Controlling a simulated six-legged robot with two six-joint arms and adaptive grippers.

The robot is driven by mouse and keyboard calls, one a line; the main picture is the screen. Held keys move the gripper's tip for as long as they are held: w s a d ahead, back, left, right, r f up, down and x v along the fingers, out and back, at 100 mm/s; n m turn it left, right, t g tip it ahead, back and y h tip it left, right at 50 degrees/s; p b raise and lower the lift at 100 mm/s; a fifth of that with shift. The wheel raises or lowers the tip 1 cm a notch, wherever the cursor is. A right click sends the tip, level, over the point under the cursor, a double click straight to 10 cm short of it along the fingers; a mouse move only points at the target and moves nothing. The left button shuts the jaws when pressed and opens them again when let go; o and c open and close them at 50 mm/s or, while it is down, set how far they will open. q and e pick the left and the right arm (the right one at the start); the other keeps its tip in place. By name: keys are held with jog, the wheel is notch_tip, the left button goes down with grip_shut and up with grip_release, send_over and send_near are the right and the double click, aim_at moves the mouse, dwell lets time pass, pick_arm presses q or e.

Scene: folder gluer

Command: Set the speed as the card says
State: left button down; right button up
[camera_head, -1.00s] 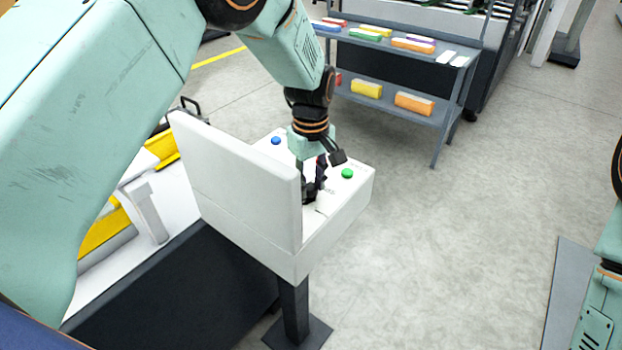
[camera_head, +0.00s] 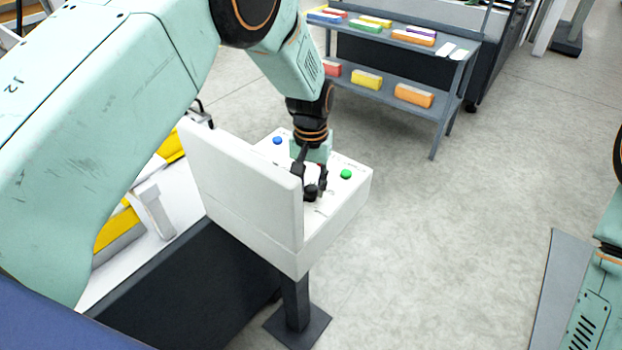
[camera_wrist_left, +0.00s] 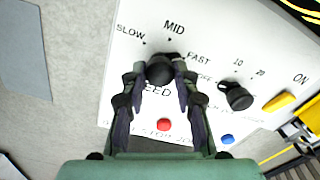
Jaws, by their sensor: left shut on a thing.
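The white control panel (camera_head: 345,198) has a raised white board (camera_head: 243,190) along its near left side. In the left wrist view the black speed knob (camera_wrist_left: 160,70) sits below the printed marks SLOW, MID and FAST, and the word SPEED is partly hidden. My left gripper (camera_wrist_left: 160,78) is shut on this knob, one finger on each side. In the head view my left gripper (camera_head: 314,190) hides the knob. I cannot tell which mark the knob points to. I cannot make out a card with a speed on it. My right gripper is out of view.
A second black knob (camera_wrist_left: 236,96), a yellow switch (camera_wrist_left: 278,102), a red button (camera_wrist_left: 163,125) and a blue button (camera_wrist_left: 228,139) are close by on the panel. A green button (camera_head: 346,174) also shows. A shelf rack (camera_head: 440,117) stands behind; open floor lies right.

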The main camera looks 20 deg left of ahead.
pick_arm(q)
jog(key=shift+m, duration=0.7)
jog(key=shift+f, duration=0.1)
jog(key=c, duration=1.4)
grip_release()
jog(key=o, duration=0.4)
jog(key=shift+w, duration=0.1)
